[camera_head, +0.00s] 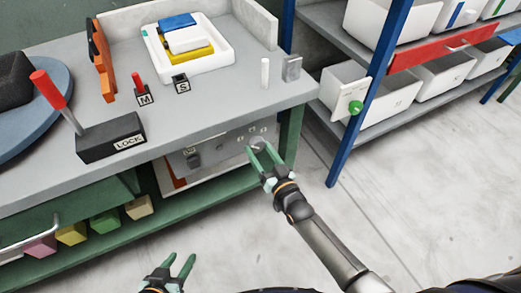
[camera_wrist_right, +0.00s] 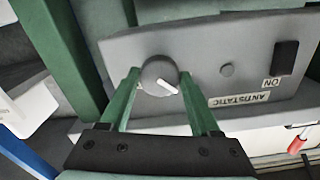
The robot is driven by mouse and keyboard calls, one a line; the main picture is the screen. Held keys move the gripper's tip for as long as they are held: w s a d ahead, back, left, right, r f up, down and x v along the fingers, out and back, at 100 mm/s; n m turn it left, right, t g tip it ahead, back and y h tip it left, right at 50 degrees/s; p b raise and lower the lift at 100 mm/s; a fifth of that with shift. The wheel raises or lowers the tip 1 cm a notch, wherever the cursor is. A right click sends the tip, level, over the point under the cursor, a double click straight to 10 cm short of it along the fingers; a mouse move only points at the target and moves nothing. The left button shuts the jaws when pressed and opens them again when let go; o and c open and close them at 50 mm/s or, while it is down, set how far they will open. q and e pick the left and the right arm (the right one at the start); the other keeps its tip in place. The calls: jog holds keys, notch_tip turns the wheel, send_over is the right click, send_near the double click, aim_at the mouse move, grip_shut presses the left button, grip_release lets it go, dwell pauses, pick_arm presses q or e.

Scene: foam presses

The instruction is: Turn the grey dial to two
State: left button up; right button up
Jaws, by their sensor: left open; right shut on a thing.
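The grey dial (camera_wrist_right: 158,73) sits on the light grey front panel (camera_wrist_right: 195,50) under the workbench. Its white pointer mark slants to the lower right in the right wrist view, which sees the panel upside down. My right gripper (camera_head: 261,153) reaches the panel, and its green fingers (camera_wrist_right: 160,88) are shut on the dial, one on each side. In the head view the dial (camera_head: 258,143) is partly hidden by the fingers, and the small marks above it are too small to read. My left gripper (camera_head: 181,259) is open and empty, low in front of the bench.
A green bench leg (camera_head: 290,129) stands close beside the panel. A blue shelf post (camera_head: 352,120) is further right. The floor in front is clear.

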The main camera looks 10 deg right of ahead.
jog(key=m, duration=0.4)
jog(key=shift+m, duration=0.3)
jog(key=m, duration=0.3)
jog(key=shift+a, duration=0.1)
jog(key=shift+m, duration=0.6)
jog(key=o, duration=1.4)
jog(key=shift+c, duration=0.2)
jog(key=shift+s, duration=0.1)
